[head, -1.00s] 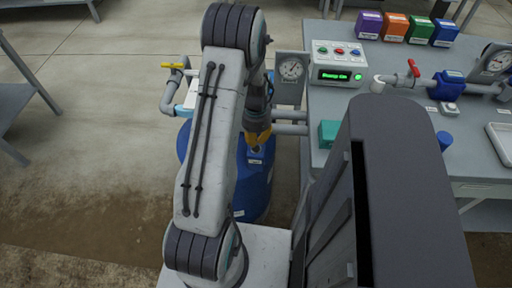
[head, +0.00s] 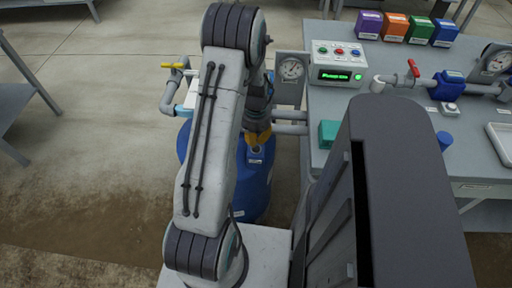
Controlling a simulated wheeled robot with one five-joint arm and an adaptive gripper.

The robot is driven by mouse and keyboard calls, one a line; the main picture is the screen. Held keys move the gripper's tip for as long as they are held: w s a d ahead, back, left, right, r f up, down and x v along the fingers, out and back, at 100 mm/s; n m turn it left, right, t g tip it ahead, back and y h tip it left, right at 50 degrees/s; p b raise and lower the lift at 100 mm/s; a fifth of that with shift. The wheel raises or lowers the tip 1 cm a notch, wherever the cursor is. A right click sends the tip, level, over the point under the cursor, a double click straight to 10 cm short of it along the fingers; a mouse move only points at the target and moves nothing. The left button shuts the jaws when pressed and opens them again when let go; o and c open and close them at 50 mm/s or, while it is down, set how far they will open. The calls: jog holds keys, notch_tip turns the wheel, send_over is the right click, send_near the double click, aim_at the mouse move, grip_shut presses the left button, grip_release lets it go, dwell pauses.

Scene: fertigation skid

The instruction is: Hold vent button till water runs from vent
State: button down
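The blue tank (head: 257,190) stands left of the bench, partly hidden behind my arm. A small labelled unit (head: 256,153) sits on its top; I cannot read the label or make out a vent button. My gripper (head: 257,139) points down just above this unit, its yellow-orange fingers partly hidden by my arm. Contact and finger opening cannot be told. A small blue patch shows beside my wrist; I cannot tell whether it is water. The vent outlet is not clearly visible.
A control box (head: 339,63) with coloured buttons and a lit green display stands on the grey bench (head: 395,72). A gauge (head: 291,69) stands at the bench's left edge. A yellow-handled valve (head: 173,66) is left of my arm. Open floor lies farther left.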

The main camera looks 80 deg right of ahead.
aim_at(256, 148)
jog(key=shift+f+b, duration=1.55)
jog(key=shift+f, duration=0.3)
dwell(0.3)
jog(key=shift+r, duration=0.25)
dwell(4.5)
jog(key=shift+r+p, duration=2.35)
jog(key=shift+r, duration=1)
